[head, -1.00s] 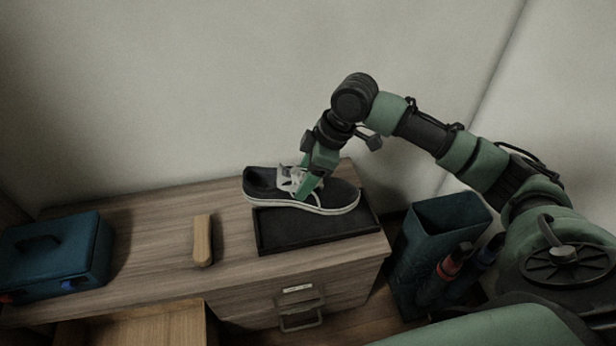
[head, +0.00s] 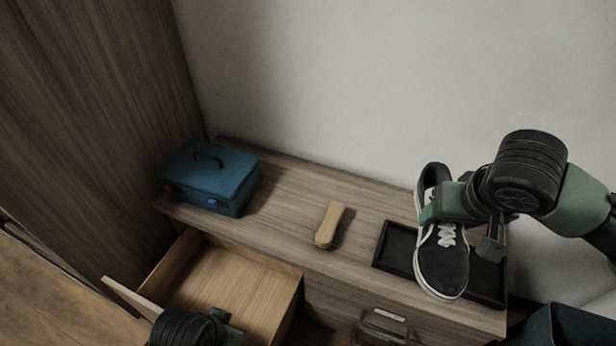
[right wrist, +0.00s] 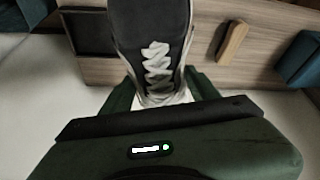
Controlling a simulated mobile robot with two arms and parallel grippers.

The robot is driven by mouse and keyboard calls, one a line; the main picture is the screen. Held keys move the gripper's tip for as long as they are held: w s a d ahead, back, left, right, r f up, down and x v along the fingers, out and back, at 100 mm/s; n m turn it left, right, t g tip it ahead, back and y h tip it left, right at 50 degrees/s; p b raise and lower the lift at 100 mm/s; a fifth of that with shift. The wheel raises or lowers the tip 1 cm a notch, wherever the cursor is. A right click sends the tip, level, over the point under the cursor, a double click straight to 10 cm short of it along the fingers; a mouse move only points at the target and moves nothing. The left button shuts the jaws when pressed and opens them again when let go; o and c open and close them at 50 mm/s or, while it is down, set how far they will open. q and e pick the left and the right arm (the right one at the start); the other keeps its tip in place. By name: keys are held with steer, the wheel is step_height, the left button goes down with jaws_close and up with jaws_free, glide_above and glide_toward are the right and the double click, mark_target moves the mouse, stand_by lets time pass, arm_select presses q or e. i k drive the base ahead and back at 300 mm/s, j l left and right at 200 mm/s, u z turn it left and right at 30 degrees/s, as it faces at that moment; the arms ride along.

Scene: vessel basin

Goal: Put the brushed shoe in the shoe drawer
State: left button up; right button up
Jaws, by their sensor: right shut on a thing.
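The black shoe (head: 441,262) with white laces and a white sole edge is in my right gripper (head: 446,208), above the dark tray. In the right wrist view the shoe (right wrist: 152,35) sits between the two fingers, laces facing the camera. My right gripper (right wrist: 160,92) is shut on it. The shoe drawer (head: 225,283) is pulled open at the front left of the cabinet, and its visible wooden floor is bare. Part of my left arm shows at the bottom edge, by the drawer; its fingers cannot be made out.
The dark tray (head: 397,247) lies on the cabinet top (head: 285,215). A wooden brush (head: 329,225) lies left of it, and a blue box (head: 210,178) stands at the far left. A closed drawer handle (head: 383,325) is on the front right. A dark bin (head: 570,325) stands at the lower right.

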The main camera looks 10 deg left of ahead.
mark_target(214, 291)
steer(key=k+j, duration=0.1)
steer(key=j, duration=0.25)
steer(key=k+j, duration=0.1)
steer(key=j, duration=0.3)
steer(key=k+j, duration=0.1)
steer(key=j, duration=0.25)
steer(key=k+j, duration=0.1)
steer(key=j, duration=0.25)
steer(key=i+j, duration=0.15)
steer(key=j, duration=0.2)
steer(key=i+j+z, duration=0.1)
steer(key=j, duration=0.3)
steer(key=i, duration=0.05)
